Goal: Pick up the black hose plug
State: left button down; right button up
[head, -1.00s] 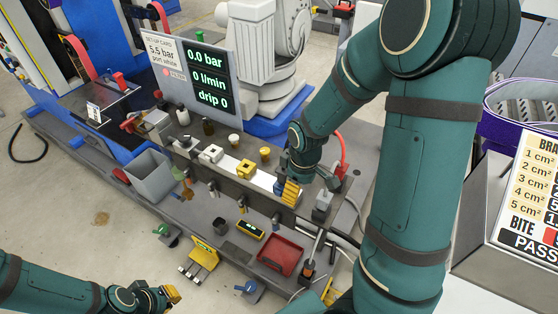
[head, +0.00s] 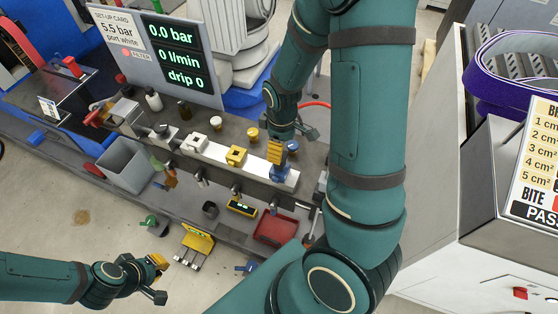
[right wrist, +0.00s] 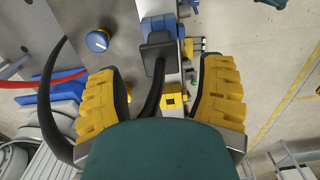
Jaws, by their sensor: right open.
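A black plug (right wrist: 158,45) with a black hose running down from it shows in the right wrist view, against a blue block at the end of a pale rail. My right gripper (right wrist: 162,100) is open, its yellow ribbed fingers on either side of the hose, with the plug further off beyond the fingertips. In the head view my right gripper (head: 275,152) is over the right end of the white rail, just above the blue block (head: 280,174); the plug cannot be made out there. My left gripper (head: 160,278) is low at the left, away from the bench.
A yellow block (head: 236,156) and a white block (head: 197,143) sit on the rail left of my right gripper. A red tray (head: 275,231), grey bin (head: 125,163) and yellow stand (head: 197,243) are nearby. A blue knob (right wrist: 98,41) lies beside the rail.

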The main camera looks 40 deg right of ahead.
jog(key=f, duration=0.5)
jog(key=f+b, duration=0.1)
jog(key=f, duration=0.1)
jog(key=shift+w+a+f, duration=0.1)
jog(key=shift+w+f, duration=0.05)
jog(key=shift+w, duration=0.1)
